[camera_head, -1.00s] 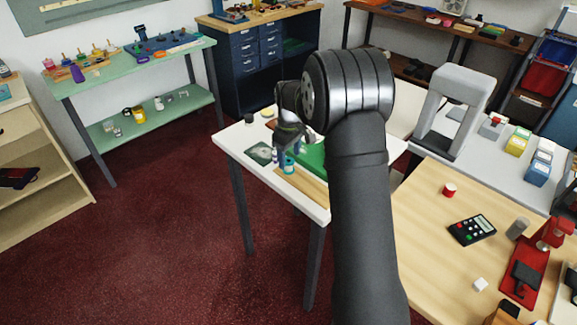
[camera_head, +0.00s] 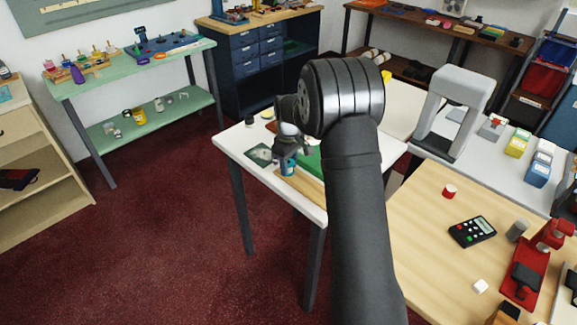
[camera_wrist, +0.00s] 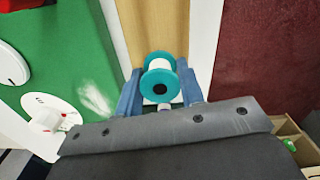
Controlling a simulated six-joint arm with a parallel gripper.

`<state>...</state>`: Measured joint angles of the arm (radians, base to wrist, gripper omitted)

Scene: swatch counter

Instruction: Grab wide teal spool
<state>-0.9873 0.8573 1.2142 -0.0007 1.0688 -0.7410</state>
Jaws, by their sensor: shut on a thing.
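The wide teal spool (camera_wrist: 160,57) has teal flanges and a pale white middle. In the wrist view it sits between the two blue fingers of my gripper (camera_wrist: 160,88), which is shut on it. In the head view, a small teal part of the spool (camera_head: 288,169) shows below my gripper (camera_head: 287,160), over the white table (camera_head: 236,148). The gripper hides most of it there. I cannot tell whether the spool touches the surface below.
A green mat (camera_wrist: 60,55) and a light wooden strip (camera_wrist: 150,25) lie under and beside the spool. A dark green card (camera_head: 260,154) lies left of my gripper. The dark red floor is clear.

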